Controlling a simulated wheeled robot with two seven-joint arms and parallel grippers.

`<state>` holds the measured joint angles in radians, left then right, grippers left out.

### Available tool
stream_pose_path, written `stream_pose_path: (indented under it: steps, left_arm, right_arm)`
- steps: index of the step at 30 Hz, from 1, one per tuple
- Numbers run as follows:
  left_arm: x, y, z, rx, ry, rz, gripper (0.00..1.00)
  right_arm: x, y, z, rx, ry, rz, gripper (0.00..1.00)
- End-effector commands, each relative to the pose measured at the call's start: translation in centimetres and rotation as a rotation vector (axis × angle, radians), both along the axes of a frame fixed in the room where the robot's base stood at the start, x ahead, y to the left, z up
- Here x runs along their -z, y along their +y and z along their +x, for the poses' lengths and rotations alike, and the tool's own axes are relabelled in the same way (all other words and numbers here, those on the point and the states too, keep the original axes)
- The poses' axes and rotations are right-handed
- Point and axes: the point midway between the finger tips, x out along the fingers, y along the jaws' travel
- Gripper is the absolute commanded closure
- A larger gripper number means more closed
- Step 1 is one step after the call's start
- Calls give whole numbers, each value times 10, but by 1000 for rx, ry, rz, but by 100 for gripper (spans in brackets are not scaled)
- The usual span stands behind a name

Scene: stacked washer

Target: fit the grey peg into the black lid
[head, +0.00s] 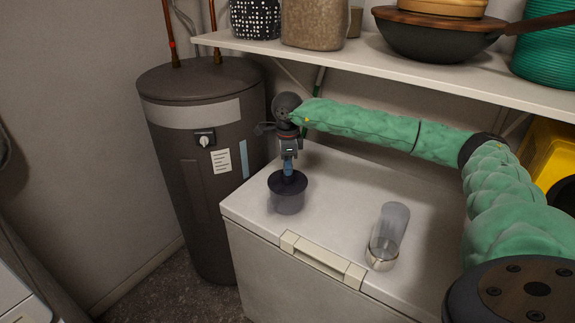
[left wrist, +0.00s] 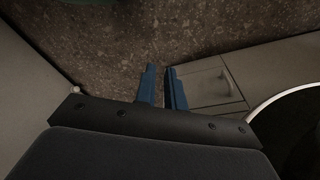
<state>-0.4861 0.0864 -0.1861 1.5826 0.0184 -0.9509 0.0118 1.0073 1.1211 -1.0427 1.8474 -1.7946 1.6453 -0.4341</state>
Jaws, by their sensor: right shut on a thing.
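In the head view my right gripper (head: 288,171) points straight down, its blue fingers shut at the middle of the black lid (head: 277,184). The fingers hide the lid's centre, and I cannot make out a separate grey peg there. My left gripper (left wrist: 160,70) shows only in the left wrist view. Its blue fingers stand a little apart with nothing between them, above the speckled floor.
A clear glass cylinder (head: 388,238) stands on the chest (head: 335,190), right of the lid. The chest's front handle (head: 322,259) juts out. A dark water heater (head: 205,150) stands at the left. A shelf (head: 400,68) with pots and baskets overhangs the back.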

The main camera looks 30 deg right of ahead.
Motion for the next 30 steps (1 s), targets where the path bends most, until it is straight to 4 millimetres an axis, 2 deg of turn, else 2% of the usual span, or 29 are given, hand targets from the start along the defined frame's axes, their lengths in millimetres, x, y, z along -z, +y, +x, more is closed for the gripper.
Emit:
stream_pose_path:
  steps: [11, 12, 15, 29, 30]
  left_arm:
    - [1, -1, -1, -1, 6, -1, 89]
    - [-3, -1, 1, -1, 3, -2, 89]
    - [-7, -2, 5, -1, -4, -3, 89]
    - [-4, 0, 1, 1, -3, 0, 89]
    - [4, 1, -1, 1, 2, 1, 89]
  right_arm:
    - [2, 0, 0, 0, 0, 0, 95]
    - [2, 0, 0, 0, 0, 0, 70]
    - [2, 0, 0, 0, 0, 0, 52]
    - [-2, 0, 0, 0, 0, 0, 52]
    - [-2, 0, 0, 0, -1, 0, 52]
